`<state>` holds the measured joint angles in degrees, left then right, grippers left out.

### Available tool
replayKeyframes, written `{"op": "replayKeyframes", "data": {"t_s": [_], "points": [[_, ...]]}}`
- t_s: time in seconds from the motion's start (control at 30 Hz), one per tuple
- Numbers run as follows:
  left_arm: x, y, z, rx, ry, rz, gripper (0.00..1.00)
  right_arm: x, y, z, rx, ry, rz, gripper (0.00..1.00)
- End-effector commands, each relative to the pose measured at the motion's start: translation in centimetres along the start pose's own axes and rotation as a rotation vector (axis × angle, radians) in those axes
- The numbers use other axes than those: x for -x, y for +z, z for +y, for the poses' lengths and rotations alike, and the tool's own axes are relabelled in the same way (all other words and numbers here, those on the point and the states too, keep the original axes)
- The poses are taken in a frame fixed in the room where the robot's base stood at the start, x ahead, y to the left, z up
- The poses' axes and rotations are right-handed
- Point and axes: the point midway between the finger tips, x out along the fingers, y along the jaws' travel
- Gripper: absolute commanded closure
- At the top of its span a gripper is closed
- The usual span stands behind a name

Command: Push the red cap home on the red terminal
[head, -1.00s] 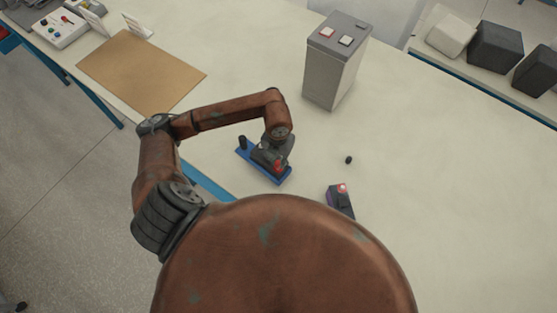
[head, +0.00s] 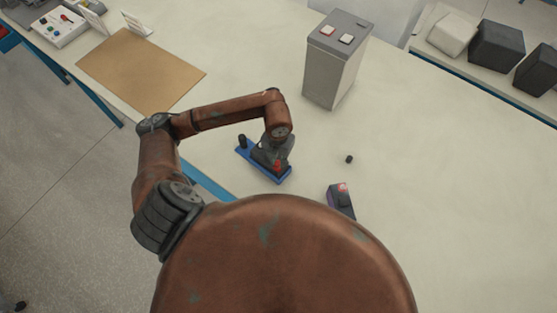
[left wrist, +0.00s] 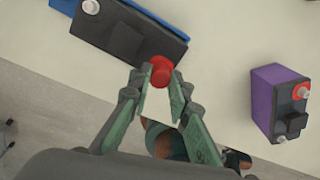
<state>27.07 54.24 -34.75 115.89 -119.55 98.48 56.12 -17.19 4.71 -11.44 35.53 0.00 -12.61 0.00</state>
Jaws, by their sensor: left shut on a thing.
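The red cap (left wrist: 160,70) is between the fingertips of my left gripper (left wrist: 158,82), which is shut on it. It sits at the edge of a dark grey and blue block (left wrist: 125,38), also seen in the head view (head: 285,178). Whether the cap is fully seated on a terminal there is hidden. A pale round post (left wrist: 90,8) stands at the block's other end. In the head view my left gripper (head: 272,155) is low over the block, with red (head: 278,166) showing beside it. My right gripper is not in view.
A purple and dark battery (left wrist: 278,100) with a red-ringed terminal (left wrist: 302,91) stands to the right. A small black cap (head: 348,159) lies on the table. A tall grey box (head: 333,70) stands behind; a brown mat (head: 140,72) lies left.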

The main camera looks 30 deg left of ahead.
Motion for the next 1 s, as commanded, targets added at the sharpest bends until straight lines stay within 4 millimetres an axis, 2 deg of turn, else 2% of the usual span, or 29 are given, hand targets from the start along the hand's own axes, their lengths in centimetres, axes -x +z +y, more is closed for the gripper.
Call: {"op": "replayKeyframes", "data": {"t_s": [0.77,0.8,1.0], "points": [[-0.67,-0.01,0.02,0.000,0.001,0.001,0.93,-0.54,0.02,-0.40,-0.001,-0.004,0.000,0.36],[-0.67,-0.01,0.02,0.000,0.001,0.001,0.82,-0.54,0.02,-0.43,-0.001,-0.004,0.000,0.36],[-0.66,-0.01,0.02,0.000,0.000,0.000,0.68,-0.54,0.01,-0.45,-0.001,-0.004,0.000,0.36]]}}
